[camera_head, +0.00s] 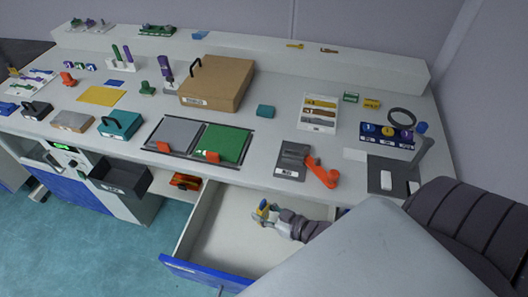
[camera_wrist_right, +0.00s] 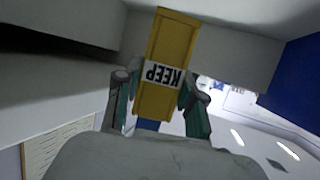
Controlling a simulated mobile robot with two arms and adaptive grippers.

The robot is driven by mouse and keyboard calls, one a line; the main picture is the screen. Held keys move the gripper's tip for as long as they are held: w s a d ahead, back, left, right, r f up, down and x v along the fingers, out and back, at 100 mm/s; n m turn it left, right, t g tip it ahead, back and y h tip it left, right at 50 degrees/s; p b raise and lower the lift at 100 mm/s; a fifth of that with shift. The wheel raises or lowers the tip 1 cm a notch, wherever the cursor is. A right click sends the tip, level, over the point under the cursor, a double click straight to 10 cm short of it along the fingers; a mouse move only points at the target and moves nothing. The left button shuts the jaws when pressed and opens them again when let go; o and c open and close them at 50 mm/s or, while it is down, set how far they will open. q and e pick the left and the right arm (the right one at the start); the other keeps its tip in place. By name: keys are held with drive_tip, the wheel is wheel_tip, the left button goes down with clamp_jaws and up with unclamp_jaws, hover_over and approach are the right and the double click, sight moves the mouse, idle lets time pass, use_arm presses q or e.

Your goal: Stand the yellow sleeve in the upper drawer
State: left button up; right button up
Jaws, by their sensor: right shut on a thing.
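The yellow sleeve (camera_wrist_right: 172,40) has a white band reading KEEP. In the right wrist view it sits between the two fingers of my right gripper (camera_wrist_right: 160,105), which is shut on it. In the head view only a small yellow part of the sleeve (camera_head: 262,208) shows at the tip of my right gripper (camera_head: 266,215). The gripper is over the open, blue-fronted drawer (camera_head: 205,274), whose pale inside looks empty. Whether the sleeve touches the drawer floor cannot be told. My left gripper is not in view.
The worktop overhangs the drawer's back. A grey plate with an orange lever (camera_head: 322,175) lies near its edge above the drawer. A small black drawer (camera_head: 120,178) stands open to the left. Grey and green panels (camera_head: 222,141) and a cardboard box (camera_head: 217,82) lie on top.

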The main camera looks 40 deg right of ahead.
drive_tip(key=shift+r, duration=0.1)
drive_tip(key=shift+f+b, duration=0.5)
drive_tip(key=shift+f, duration=0.35)
drive_tip(key=shift+f+b, duration=1.9)
drive_tip(key=shift+f, duration=0.7)
drive_tip(key=shift+s+a+f+b, duration=0.1)
drive_tip(key=shift+f+b, duration=0.45)
drive_tip(key=shift+f, duration=0.3)
